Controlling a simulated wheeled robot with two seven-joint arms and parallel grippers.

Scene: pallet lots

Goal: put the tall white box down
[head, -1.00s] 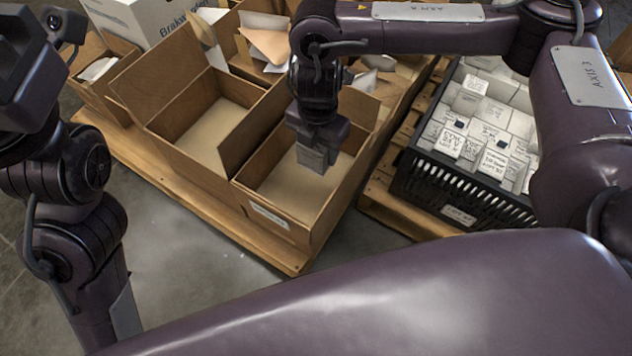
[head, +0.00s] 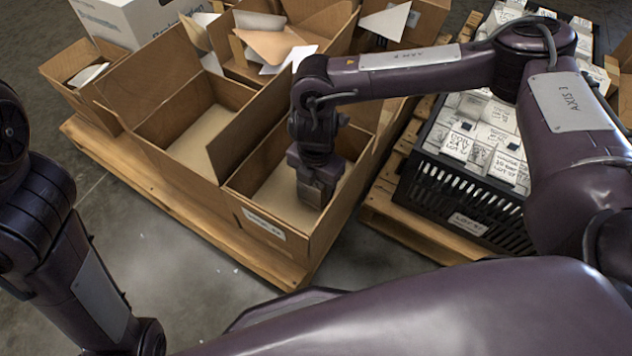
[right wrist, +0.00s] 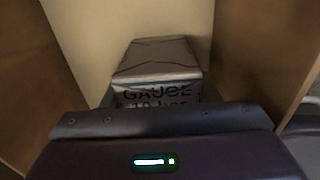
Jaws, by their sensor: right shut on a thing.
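My right gripper (head: 318,193) points down inside the near open cardboard carton (head: 330,232). In the head view the held box is hidden by the gripper. I cannot tell whether its bottom touches the carton floor. My left gripper is outside the view; only left arm links show.
A second open carton (head: 150,124) adjoins on the left, with an upright flap between. Both stand on a wooden pallet (head: 190,212). A black crate (head: 470,200) full of white boxes stands on another pallet at right. More cartons stand behind, beside a white printed box (head: 125,22).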

